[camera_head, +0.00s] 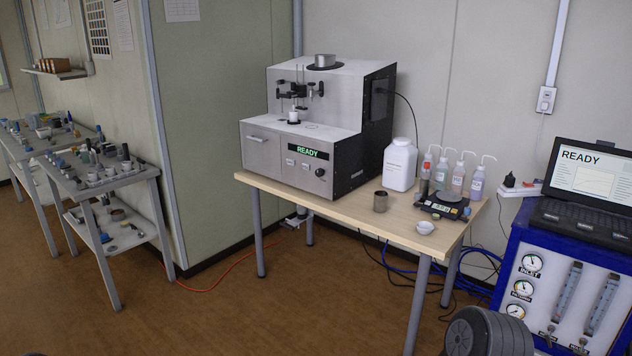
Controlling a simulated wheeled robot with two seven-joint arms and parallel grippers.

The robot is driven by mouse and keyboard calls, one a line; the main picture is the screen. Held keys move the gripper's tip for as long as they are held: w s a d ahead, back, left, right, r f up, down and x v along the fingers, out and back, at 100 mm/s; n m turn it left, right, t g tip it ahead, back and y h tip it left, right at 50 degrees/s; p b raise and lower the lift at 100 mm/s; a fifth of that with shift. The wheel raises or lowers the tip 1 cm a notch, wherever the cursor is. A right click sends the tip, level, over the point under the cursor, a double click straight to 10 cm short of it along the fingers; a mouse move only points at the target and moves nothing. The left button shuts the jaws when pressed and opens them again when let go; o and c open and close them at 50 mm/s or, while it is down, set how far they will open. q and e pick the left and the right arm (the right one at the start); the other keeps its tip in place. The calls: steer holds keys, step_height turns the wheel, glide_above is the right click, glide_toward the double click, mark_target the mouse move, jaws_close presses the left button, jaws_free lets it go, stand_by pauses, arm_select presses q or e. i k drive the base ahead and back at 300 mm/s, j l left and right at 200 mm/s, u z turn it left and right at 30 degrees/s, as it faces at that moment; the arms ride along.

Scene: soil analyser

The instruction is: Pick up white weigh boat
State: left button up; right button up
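The white weigh boat (425,227) is a small shallow white dish near the front right of the wooden table (340,205). It sits in front of the black balance (443,206). What is inside the boat is too small to tell. Neither of my grippers is in view. A dark, rounded, ribbed part at the bottom right edge may be mine.
A soil analyser (268,150) showing READY fills the table's left side. A blue gas panel (560,290) with a laptop (585,185) stands right. Cluttered shelves are left.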

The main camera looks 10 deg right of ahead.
mark_target(424, 227)
steer(key=i+z, duration=0.45)
steer(key=i+j+z, duration=0.15)
steer(key=i+z, duration=0.2)
steer(key=z, duration=0.15)
steer(key=i+j+z, duration=0.25)
steer(key=z, duration=0.2)
steer(key=i+j+z, duration=0.65)
steer(key=j+z, duration=0.3)
steer(key=i+j+z, duration=0.2)
steer(key=j, duration=0.15)
steer(key=j+z, duration=0.15)
steer(key=j, duration=0.2)
steer(key=j+z, duration=0.2)
steer(key=j, duration=0.2)
steer(key=i, duration=0.05)
